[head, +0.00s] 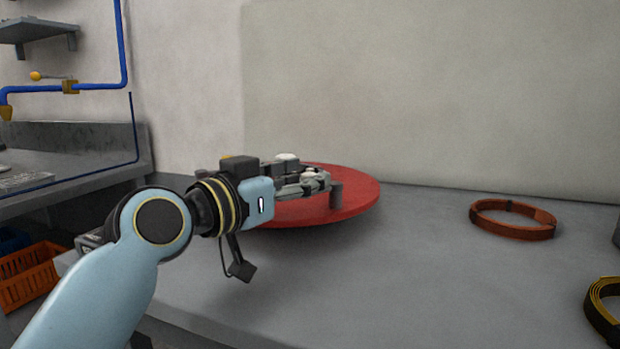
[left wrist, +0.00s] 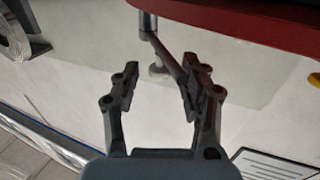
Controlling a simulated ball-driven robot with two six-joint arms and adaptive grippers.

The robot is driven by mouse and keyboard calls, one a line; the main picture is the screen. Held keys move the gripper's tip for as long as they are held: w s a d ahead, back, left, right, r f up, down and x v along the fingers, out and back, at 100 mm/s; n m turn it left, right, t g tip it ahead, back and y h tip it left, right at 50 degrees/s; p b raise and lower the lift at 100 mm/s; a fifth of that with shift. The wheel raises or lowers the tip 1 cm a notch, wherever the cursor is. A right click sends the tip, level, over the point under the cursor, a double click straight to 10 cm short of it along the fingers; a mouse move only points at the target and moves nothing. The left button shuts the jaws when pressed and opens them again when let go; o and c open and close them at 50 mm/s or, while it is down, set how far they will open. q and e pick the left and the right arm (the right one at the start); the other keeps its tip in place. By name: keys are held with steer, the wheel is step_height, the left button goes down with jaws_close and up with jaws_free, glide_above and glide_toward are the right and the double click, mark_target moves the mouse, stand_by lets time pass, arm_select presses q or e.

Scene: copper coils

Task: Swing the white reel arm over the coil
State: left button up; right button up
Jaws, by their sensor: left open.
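A red round reel disc (head: 355,190) sits over the grey table, and its red edge crosses the top of the left wrist view (left wrist: 250,22). My left gripper (head: 318,181) is over the disc and hides part of it. In the left wrist view its two fingers (left wrist: 160,84) stand apart. A grey post (left wrist: 148,24) shows by the disc's edge, with a thin dark bar (left wrist: 169,52) slanting from it towards the right finger; contact cannot be told. A pale round knob (left wrist: 158,71) lies between the fingers. I cannot clearly make out the white reel arm or a coil on the disc.
A copper-coloured coil (head: 513,219) lies on the grey table (head: 420,280) to the right. A yellow and black coil (head: 604,308) is cut by the right edge. An orange crate (head: 28,276) stands low at left. The table's front middle is clear.

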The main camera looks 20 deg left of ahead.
arm_select(q)
steer(key=shift+x, duration=0.95)
steer(key=shift+c, duration=0.4)
jaws_close()
steer(key=shift+w+f, duration=0.1)
steer(key=shift+f, duration=0.1)
